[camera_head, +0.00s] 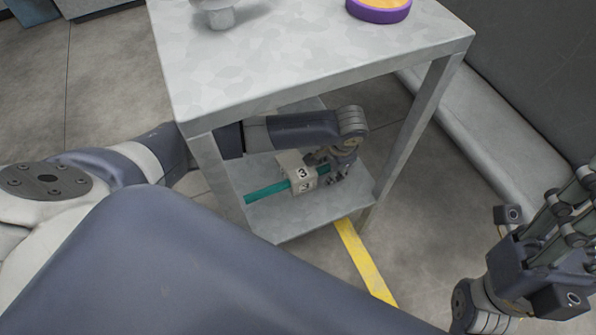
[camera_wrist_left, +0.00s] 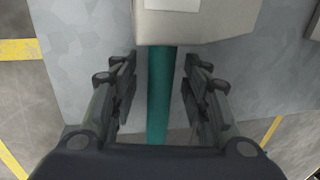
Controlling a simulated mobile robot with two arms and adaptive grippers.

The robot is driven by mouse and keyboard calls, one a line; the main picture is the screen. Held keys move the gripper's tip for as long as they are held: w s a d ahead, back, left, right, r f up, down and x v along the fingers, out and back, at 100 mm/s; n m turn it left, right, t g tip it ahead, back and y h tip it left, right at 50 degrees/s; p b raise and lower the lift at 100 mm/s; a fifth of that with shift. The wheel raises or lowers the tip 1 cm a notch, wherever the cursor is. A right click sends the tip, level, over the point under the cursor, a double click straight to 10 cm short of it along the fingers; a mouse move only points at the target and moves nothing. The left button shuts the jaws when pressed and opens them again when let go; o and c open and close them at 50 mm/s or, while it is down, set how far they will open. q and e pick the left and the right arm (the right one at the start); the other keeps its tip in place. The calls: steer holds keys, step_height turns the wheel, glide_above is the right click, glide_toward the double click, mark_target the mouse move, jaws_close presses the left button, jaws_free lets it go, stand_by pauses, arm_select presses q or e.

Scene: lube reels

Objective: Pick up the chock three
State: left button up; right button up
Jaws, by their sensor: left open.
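The chock three (camera_head: 298,172) is a pale block marked with a 3, with a teal bar (camera_head: 266,192) along it. It lies on the lower shelf (camera_head: 270,222) of a grey metal table. My left gripper (camera_head: 335,176) reaches under the tabletop and is just right of the block. In the left wrist view the open fingers (camera_wrist_left: 158,95) stand on both sides of the teal bar (camera_wrist_left: 158,110), with gaps. The pale block (camera_wrist_left: 195,22) shows beyond the fingertips. My right gripper (camera_head: 535,240) is at the right edge, away from the table; its jaw opening is unclear.
The tabletop (camera_head: 300,60) overhangs the shelf, and table legs (camera_head: 418,130) stand at the corners. A purple-rimmed round item (camera_head: 380,10) and a grey fitting (camera_head: 222,14) are on top. A yellow floor stripe (camera_head: 365,262) runs beside the table.

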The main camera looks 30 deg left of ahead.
arm_select(q)
jaws_close()
steer(key=shift+w+r, duration=0.1)
steer(key=shift+r, duration=0.05)
stand_by(0.4)
